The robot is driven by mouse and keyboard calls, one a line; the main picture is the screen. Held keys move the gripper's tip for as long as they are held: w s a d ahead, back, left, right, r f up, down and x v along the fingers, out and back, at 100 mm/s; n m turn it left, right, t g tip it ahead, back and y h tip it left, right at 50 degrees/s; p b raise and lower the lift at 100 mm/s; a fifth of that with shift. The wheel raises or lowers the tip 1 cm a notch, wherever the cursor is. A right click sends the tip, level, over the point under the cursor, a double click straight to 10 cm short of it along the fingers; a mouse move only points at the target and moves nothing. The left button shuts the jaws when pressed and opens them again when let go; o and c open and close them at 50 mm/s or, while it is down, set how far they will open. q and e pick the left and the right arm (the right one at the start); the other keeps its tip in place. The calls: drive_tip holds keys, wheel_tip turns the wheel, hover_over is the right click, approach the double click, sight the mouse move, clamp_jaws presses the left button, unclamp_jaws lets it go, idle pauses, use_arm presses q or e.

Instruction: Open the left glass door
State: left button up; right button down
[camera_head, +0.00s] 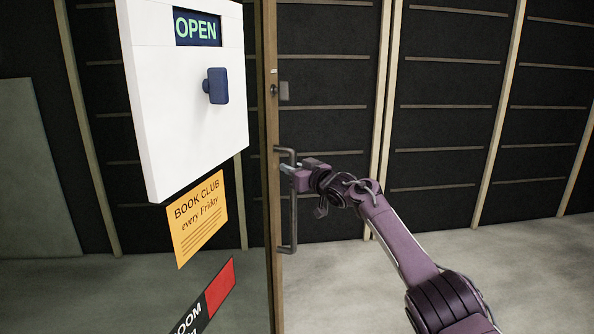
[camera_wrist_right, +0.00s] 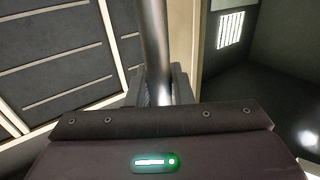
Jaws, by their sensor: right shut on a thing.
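The glass door (camera_head: 269,140) shows in the head view as a wooden-edged panel seen at a steep angle, with signs on its glass. A dark metal bar handle (camera_head: 292,225) stands upright on its edge. My right gripper (camera_head: 287,170) is shut on the upper part of this handle. In the right wrist view the handle (camera_wrist_right: 153,45) runs down between the fingers of my right gripper (camera_wrist_right: 160,90). My left gripper is not in view.
A white box with an OPEN sign (camera_head: 198,28) and a dark blue knob (camera_head: 217,86) is at the upper left. A yellow book club notice (camera_head: 198,217) is below it. Dark panelled walls (camera_head: 450,100) stand behind. The pale floor (camera_head: 520,260) at right is clear.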

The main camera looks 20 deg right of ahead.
drive_tip(key=shift+a, duration=0.15)
drive_tip(key=c, duration=1.7)
unclamp_jaws()
drive_tip(key=shift+c, duration=0.2)
drive_tip(key=o, duration=0.4)
drive_tip(key=shift+a, duration=0.25)
drive_tip(key=shift+d, duration=0.15)
drive_tip(key=b+v, duration=0.2)
drive_tip(key=v, duration=0.5)
drive_tip(key=shift+s+b, duration=0.3)
drive_tip(key=shift+b, duration=0.05)
